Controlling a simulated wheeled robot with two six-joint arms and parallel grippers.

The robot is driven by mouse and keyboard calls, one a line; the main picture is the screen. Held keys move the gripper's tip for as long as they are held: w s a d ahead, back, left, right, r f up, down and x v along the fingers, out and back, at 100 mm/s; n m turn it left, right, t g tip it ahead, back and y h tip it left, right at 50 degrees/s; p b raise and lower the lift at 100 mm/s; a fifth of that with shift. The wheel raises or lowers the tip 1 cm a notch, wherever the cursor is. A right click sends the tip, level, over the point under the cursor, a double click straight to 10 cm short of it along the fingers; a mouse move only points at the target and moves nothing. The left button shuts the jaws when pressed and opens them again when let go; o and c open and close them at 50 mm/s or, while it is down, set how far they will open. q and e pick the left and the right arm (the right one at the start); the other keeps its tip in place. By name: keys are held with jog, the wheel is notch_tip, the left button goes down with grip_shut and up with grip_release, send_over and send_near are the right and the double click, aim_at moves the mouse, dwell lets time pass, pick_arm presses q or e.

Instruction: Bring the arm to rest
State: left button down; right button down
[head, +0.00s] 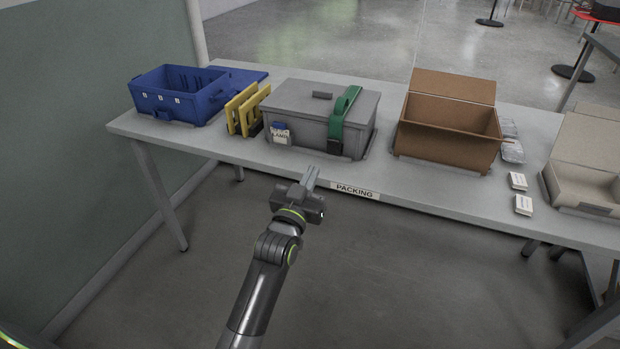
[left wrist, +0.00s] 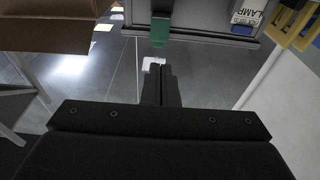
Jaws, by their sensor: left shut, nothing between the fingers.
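My left gripper (head: 309,178) is shut and empty. In the head view it is in front of the packing table's (head: 218,143) front edge, left of the PACKING label. In the left wrist view its closed fingers (left wrist: 158,85) point towards the table, which stands beyond them. The grey lidded box (head: 300,107) with a green strap (head: 343,110) is on the table just behind the gripper. The strap also shows in the left wrist view (left wrist: 160,30). My right gripper does not show in either view.
On the table stand a blue crate (head: 176,102), yellow upright pieces (head: 240,110), an open brown carton (head: 450,140) and an open beige box (head: 585,170). Small white boxes (head: 520,192) lie between the carton and beige box. The floor (head: 400,270) before the table is clear.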

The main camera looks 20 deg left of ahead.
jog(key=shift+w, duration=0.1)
